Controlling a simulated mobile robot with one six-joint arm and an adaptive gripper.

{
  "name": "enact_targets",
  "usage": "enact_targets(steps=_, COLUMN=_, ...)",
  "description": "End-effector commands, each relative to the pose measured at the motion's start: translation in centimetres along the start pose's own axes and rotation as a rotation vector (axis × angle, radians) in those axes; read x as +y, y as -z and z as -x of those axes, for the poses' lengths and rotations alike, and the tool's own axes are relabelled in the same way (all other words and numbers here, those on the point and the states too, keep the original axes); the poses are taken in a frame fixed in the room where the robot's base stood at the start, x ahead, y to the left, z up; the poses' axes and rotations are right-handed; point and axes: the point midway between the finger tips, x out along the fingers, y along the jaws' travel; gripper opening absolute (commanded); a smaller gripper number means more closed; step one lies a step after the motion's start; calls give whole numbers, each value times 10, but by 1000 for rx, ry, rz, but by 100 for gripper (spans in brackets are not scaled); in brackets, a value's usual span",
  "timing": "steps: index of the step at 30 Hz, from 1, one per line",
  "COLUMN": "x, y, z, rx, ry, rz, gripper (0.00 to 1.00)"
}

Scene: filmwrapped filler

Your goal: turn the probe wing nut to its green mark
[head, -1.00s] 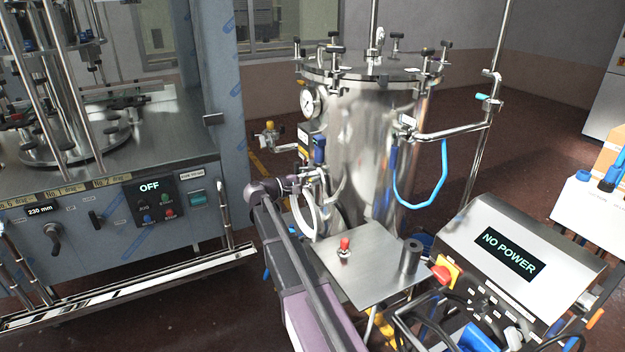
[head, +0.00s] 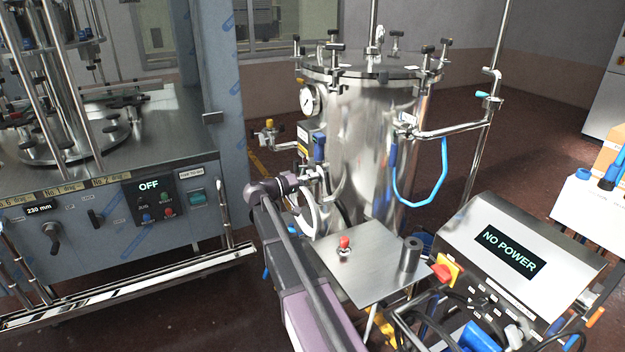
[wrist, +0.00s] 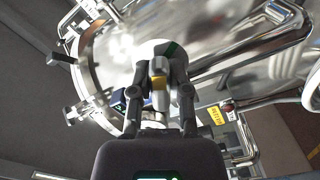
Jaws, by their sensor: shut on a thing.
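In the wrist view, my gripper (wrist: 160,84) is shut on the probe wing nut (wrist: 159,68), a small grey part between the two fingers. A yellow patch shows just below it. Behind the nut is a pale round disc (wrist: 147,50) with a dark green mark (wrist: 171,48) near its upper right. The nut's wings are partly hidden by the fingers, so its exact angle to the mark is hard to tell. In the head view, my gripper (head: 317,176) is at the left side of the steel tank (head: 365,150); the nut is too small to make out there.
A pressure gauge (head: 311,100) and valve fittings (head: 270,136) sit close by on the tank's left. A steel plate (head: 375,272) with a red-topped knob (head: 344,243) lies in front. A "NO POWER" panel (head: 508,250) stands right, a filling machine (head: 150,205) left.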

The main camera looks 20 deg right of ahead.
Motion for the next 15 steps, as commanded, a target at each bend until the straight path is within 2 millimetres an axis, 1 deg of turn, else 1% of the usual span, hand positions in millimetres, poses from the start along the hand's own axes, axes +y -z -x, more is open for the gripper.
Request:
enact_targets(steps=9, x=-3, y=0, z=0, rx=-1, ry=1, rz=-293, gripper=0)
enact_targets(steps=15, x=-4, y=0, z=0, rx=-1, ry=1, rz=-437, gripper=0)
